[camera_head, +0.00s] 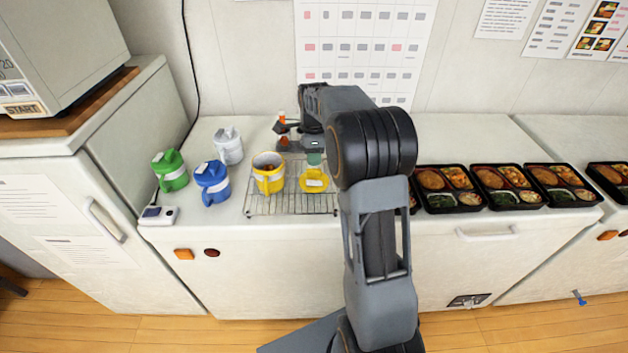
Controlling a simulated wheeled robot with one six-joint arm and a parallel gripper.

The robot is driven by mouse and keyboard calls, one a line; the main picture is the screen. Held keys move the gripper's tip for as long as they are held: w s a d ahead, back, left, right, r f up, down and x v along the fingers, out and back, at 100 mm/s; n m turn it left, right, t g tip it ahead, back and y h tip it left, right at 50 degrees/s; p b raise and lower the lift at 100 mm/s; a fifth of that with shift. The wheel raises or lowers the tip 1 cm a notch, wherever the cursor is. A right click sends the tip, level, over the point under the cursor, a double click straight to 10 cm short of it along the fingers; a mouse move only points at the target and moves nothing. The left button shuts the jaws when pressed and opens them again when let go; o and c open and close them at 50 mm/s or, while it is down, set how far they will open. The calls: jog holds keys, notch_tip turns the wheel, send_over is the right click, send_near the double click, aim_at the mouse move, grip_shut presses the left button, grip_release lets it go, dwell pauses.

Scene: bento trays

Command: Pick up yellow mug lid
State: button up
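The yellow mug lid (314,182) lies on the wire rack (290,205), to the right of the yellow mug (268,178). The yellow mug stands upright with its top uncovered. My gripper (299,150) is small and dark behind the lid and mug in this view, with my arm reaching in from the right. A small teal piece shows just behind the lid, and orange pieces show at the gripper's left. I cannot tell whether these are parts of my gripper, whether its fingers are apart, or whether it touches the lid.
A small device (158,215) sits at the front left edge. Several bento trays (447,210) line the right. A tall white cabinet stands left.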

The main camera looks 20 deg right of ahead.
aim_at(314, 170)
jog(key=shift+s+a+f+p, duration=0.1)
jog(key=shift+f+p, duration=0.25)
jog(key=shift+f, duration=2.55)
jog(key=shift+c, duration=0.3)
grip_shut()
